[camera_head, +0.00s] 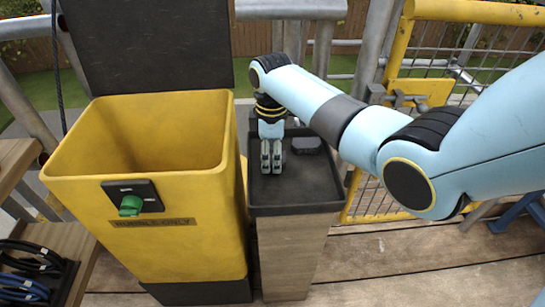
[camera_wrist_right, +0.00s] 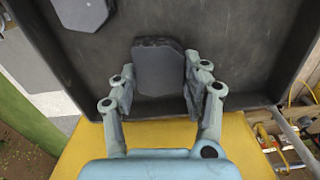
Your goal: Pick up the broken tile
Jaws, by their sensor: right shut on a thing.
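My right gripper (camera_head: 271,168) points down into the black tray, near its left side. In the right wrist view its two fingers (camera_wrist_right: 159,78) are shut on a dark grey tile piece (camera_wrist_right: 158,62) with angled corners. The piece lies between the fingers over the tray floor; I cannot tell whether it still touches the floor. In the head view the gripper hides this piece. A second dark piece (camera_head: 306,145) lies in the tray to the right of the gripper. Another dark piece (camera_wrist_right: 82,10) shows at the top left of the wrist view. My left gripper is not in view.
The shallow black tray (camera_head: 300,209) tops a wooden stand (camera_head: 290,255). An open yellow rubble bin (camera_head: 150,235) with a raised black lid (camera_head: 150,45) stands close to its left. Yellow mesh railing (camera_head: 425,90) is at the right. Coiled dark cables (camera_head: 30,270) lie at lower left.

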